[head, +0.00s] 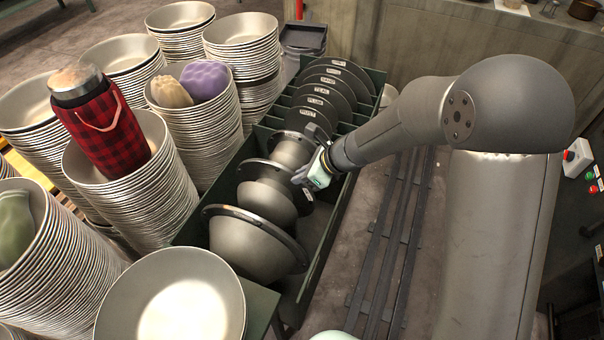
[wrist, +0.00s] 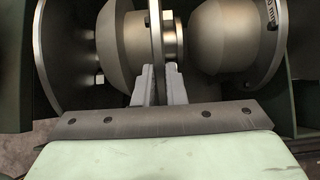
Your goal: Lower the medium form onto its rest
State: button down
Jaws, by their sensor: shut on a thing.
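The medium form (head: 266,203), a grey metal bowl shape with a dark flange, is in the green rack (head: 336,223) between the large form (head: 245,250) and the small form (head: 292,150). My gripper (head: 304,179) reaches in from the rack's right side and is shut on the medium form's flange. In the wrist view, the two fingers (wrist: 158,84) pinch the flange's edge (wrist: 156,30), with the form's bowl (wrist: 120,40) to the left of it. The rest is hidden beneath the form, so I cannot tell whether they touch.
The large form's flange (wrist: 62,50) and the small form (wrist: 218,42) stand close on either side. Labelled discs (head: 325,88) fill the rack's far end. Tall bowl stacks (head: 140,190) crowd the left, one holding a red checked flask (head: 104,125). Dark floor rails (head: 392,235) lie right of the rack.

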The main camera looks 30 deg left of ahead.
jog(key=shift+f+b, duration=0.5)
jog(key=shift+f, duration=0.1)
jog(key=c, duration=1.4)
grip_release()
jog(key=shift+f, duration=0.1)
jog(key=shift+d, duration=0.1)
jog(key=p+v, duration=0.1)
jog(key=v, duration=1.6)
jog(key=shift+r, duration=0.25)
jog(key=shift+d, duration=0.1)
jog(key=s+d+n+h, duration=0.2)
jog(key=s+d+n, duration=0.3)
jog(key=d, duration=0.3)
jog(key=s+d+n+h, duration=0.3)
jog(key=s+d+n, duration=0.3)
jog(key=d, duration=0.3)
jog(key=s+d+n+t+h+p, duration=0.1)
jog(key=s+d+n+h, duration=0.2)
jog(key=s+d+n, duration=0.3)
jog(key=d, duration=0.3)
jog(key=shift+r+n, duration=0.2)
jog(key=shift+n, duration=0.1)
